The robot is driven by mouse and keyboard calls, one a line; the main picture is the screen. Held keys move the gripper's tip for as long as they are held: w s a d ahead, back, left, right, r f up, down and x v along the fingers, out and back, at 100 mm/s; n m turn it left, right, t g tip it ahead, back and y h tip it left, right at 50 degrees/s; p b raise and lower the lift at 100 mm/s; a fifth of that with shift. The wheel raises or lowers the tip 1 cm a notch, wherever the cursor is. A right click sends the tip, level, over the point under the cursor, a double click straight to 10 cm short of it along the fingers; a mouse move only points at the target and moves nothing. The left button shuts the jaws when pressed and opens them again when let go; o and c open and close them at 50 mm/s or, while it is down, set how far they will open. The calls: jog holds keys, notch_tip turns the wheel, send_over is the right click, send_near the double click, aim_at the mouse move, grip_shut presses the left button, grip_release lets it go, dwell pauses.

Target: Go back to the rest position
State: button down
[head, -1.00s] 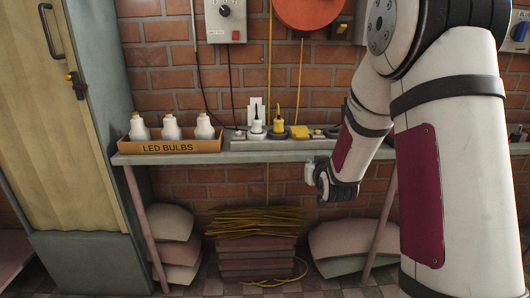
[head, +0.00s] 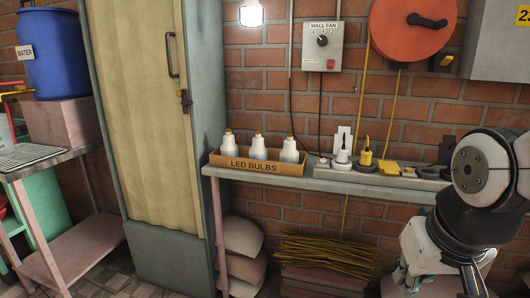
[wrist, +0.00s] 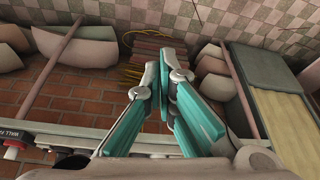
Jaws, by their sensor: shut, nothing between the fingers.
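My gripper (wrist: 164,62) shows in the wrist view, with its two teal fingers coming together at the tips and nothing between them. It points towards the stacked bundles and floor below the wall shelf, apart from them. In the head view my arm is folded at the lower right edge. The fingertips cannot be made out there.
A wall shelf (head: 330,182) carries a box of LED bulbs (head: 258,165) and a power strip with plugs (head: 370,180). A tall cabinet (head: 150,140) stands left of it. Farther left are a table (head: 40,160) and a blue water barrel (head: 55,55).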

jog(key=s+a+r+n+g, duration=0.1)
jog(key=s+g, duration=0.1)
jog(key=s, duration=0.7)
jog(key=s+a+g, duration=0.2)
jog(key=s, duration=0.6)
notch_tip(320, 180, up, 28)
jog(key=t+p, duration=0.4)
jog(key=p, duration=2.2)
jog(key=shift+w+d+f, duration=0.15)
jog(key=shift+d, duration=0.25)
